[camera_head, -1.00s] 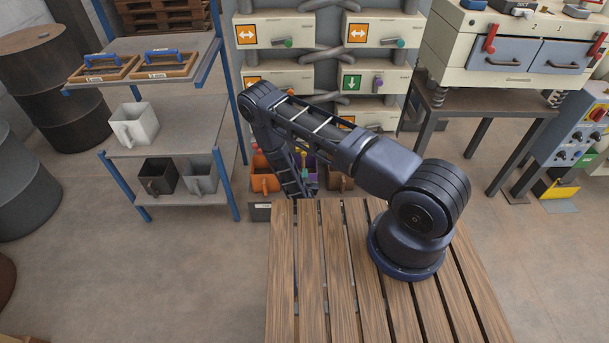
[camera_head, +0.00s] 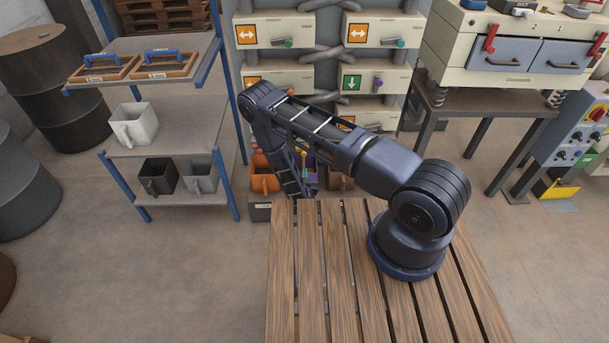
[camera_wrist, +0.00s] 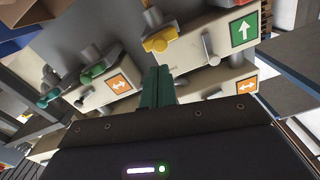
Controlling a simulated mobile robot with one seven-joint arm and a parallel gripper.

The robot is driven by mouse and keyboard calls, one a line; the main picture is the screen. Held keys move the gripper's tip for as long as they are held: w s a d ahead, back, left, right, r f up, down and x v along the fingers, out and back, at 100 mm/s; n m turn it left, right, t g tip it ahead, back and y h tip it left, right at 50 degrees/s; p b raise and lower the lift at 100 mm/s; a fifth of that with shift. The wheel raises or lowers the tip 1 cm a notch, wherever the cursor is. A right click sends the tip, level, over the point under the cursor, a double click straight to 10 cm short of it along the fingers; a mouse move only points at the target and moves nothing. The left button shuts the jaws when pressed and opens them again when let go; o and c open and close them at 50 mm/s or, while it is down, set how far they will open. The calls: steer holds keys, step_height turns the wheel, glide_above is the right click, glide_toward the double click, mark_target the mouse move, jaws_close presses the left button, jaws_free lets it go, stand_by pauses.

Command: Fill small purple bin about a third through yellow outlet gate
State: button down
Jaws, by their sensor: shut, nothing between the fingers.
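The yellow outlet gate (camera_wrist: 160,39) shows in the wrist view, with a yellow handle on a grey spout, at the upper middle. My gripper (camera_wrist: 158,72) has its teal fingers together and empty, pointing toward the yellow gate. A gap shows between them in the picture; the depth is hard to judge. In the head view a small purple bin (camera_head: 312,158) is mostly hidden behind my forearm, below the outlet panels. Its inside and fill level cannot be seen.
A green-handled outlet (camera_wrist: 95,72) lies left of my fingers in the wrist view. A panel with a green arrow (camera_wrist: 243,30) is at right. An orange bin (camera_head: 264,177) stands beside my forearm in the head view. A blue-framed shelf (camera_head: 170,125) holds other bins at left.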

steer(key=shift+w, duration=3.45)
steer(key=shift+w, duration=2.35)
glide_toward(304, 155)
steer(key=shift+w+f, duration=0.1)
